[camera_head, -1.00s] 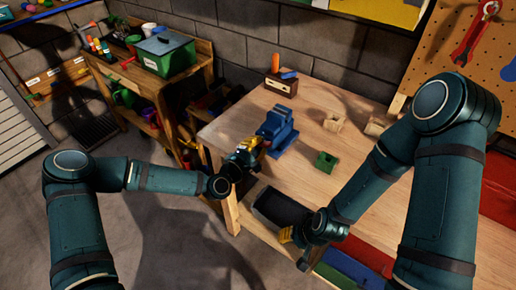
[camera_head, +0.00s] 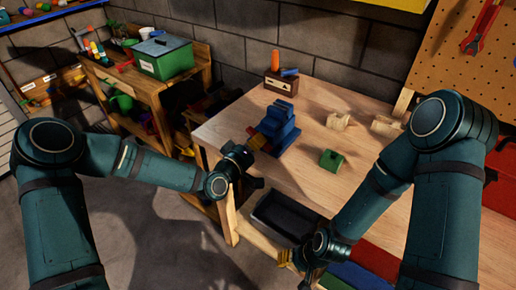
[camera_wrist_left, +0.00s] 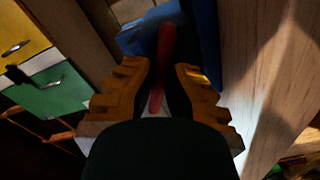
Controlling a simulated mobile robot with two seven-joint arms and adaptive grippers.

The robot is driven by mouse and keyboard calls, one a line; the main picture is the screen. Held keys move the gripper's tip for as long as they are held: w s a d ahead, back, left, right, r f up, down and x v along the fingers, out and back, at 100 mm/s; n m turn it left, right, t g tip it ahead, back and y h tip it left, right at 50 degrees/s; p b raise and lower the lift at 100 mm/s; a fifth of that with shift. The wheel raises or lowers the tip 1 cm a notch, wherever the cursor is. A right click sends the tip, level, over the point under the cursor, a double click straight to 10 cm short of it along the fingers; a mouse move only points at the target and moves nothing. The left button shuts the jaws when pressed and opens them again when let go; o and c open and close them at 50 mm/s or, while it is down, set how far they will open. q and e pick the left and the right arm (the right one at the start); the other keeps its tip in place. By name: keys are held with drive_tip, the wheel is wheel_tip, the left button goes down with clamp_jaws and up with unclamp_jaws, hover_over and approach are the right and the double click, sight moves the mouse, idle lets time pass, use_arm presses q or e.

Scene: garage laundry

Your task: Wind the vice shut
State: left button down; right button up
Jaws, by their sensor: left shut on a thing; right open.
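The blue vice (camera_head: 279,125) stands on the left part of the wooden workbench. My left gripper (camera_head: 240,158) is at the vice's front end, over the bench's left edge. In the left wrist view, a red bar (camera_wrist_left: 166,50), which appears to be the vice's handle, runs between the yellow fingers of my left gripper (camera_wrist_left: 162,92). That gripper is shut on it, and part of the blue vice (camera_wrist_left: 205,35) shows just beyond. The jaw gap is hard to make out. My right gripper (camera_head: 298,265) is open and empty near the bench's front edge, low and away from the vice.
A green block (camera_head: 332,160) and wooden blocks (camera_head: 338,121) lie right of the vice. A small wooden holder (camera_head: 281,83) stands behind it. Bare bench top lies between them.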

use_arm(q)
drive_tip(key=m+b, duration=0.2)
drive_tip(key=m, duration=0.1)
drive_tip(key=shift+s+f, duration=0.1)
drive_tip(key=shift+f, duration=0.15)
drive_tip(key=m+b, duration=0.1)
drive_tip(key=m, duration=0.1)
drive_tip(key=shift+m, duration=0.4)
drive_tip(key=m, duration=0.5)
drive_tip(key=shift+a+r+b, duration=0.1)
drive_tip(key=shift+a+b, duration=0.05)
drive_tip(key=shift+b, duration=0.2)
drive_tip(key=shift+a+m, duration=0.1)
drive_tip(key=shift+m, duration=2.3)
drive_tip(key=c, duration=1)
unclamp_jaws()
